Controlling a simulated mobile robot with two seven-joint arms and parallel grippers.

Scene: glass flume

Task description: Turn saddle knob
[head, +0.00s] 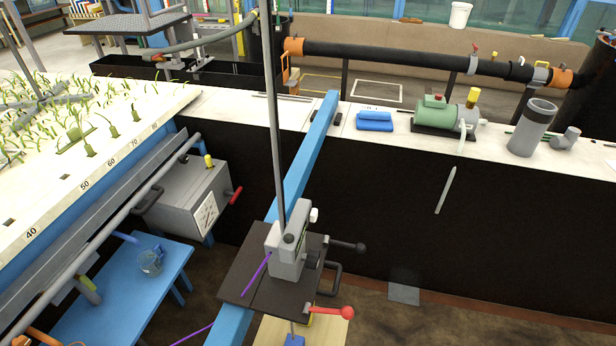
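A dark saddle plate (243,293) sits across the blue beam (318,140) at the lower middle of the head view. A grey block (287,262) stands on it and holds an upright grey rod (272,110). The block has a white knob (314,215) at its top right and a black knob (313,260) on its right side. A black-ended handle (350,246) and a red-ended handle (340,312) stick out to the right of the plate. I cannot tell which is the saddle knob. Neither of my grippers is in view.
A grey box (190,195) with a red handle hangs at the left, above a low blue table (120,300). The white bench top (470,140) behind carries a green pump (433,112), a blue case (375,121) and a grey cylinder (532,127). Floor right of the saddle looks mostly clear.

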